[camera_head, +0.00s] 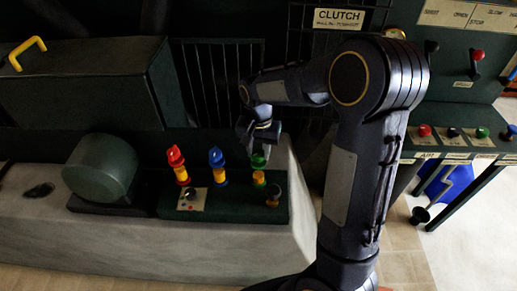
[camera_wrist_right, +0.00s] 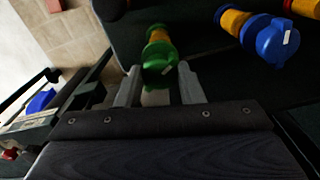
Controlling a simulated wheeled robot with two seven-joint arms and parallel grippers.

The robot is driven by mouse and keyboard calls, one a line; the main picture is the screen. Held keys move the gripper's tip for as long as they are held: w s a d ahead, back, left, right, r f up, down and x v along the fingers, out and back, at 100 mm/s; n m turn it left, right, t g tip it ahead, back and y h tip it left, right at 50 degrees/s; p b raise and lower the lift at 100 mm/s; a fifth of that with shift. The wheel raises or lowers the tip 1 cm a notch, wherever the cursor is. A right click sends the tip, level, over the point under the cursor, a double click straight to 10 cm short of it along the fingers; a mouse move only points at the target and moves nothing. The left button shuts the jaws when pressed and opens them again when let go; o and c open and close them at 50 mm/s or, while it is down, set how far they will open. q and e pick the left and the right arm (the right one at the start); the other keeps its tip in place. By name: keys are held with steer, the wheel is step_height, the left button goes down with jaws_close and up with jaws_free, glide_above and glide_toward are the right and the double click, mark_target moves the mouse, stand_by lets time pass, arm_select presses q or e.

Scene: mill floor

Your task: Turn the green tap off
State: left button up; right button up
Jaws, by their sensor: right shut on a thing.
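The green tap (camera_head: 259,160) stands on a yellow stem at the right of a row on a dark green block. It also shows in the right wrist view (camera_wrist_right: 158,56), between my fingertips. My right gripper (camera_head: 258,143) comes down on it from above; in the right wrist view my right gripper (camera_wrist_right: 159,72) has one finger on each side of the green handle and is shut on it. My left gripper is in neither view.
A blue tap (camera_head: 216,158) and a red tap (camera_head: 176,160) stand to the left on the same block (camera_head: 235,207). A small dark knob (camera_head: 273,192) is just in front. A control panel (camera_head: 455,138) with coloured knobs stands at the right.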

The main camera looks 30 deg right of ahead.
mark_target(259, 153)
steer(key=m, duration=0.3)
steer(key=shift+r+m+p, duration=0.1)
steer(key=shift+m+p, duration=0.2)
steer(key=shift+p, duration=0.05)
steer(key=shift+m+p, duration=0.35)
steer(key=shift+m, duration=1.25)
steer(key=o, duration=1)
step_height(259, 153, up, 8)
steer(key=shift+f, duration=0.15)
